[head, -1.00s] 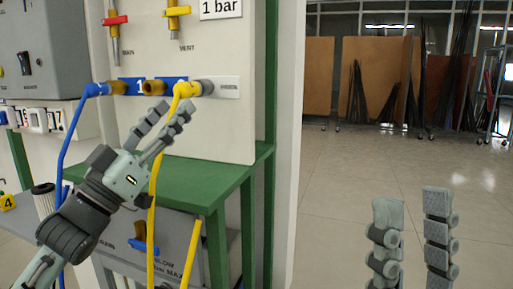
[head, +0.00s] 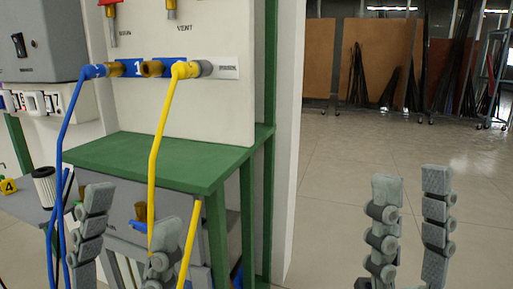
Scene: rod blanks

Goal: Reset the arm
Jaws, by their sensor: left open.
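My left gripper (head: 128,235) is low at the left of the head view, fingers pointing up, open and empty. It stands in front of the green bench and the lower grey box, and one finger overlaps the yellow hose (head: 158,150) in the picture. My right gripper (head: 412,225) is at the lower right with its two fingers apart and nothing between them. The yellow hose joins a fitting at the right of the panel (head: 200,110). A blue hose (head: 72,130) joins the left fitting. The rest of both arms is out of view.
A green bench (head: 150,160) stands below the panel, with green legs. Open floor (head: 340,190) lies to the right, with brown boards (head: 378,60) at the back.

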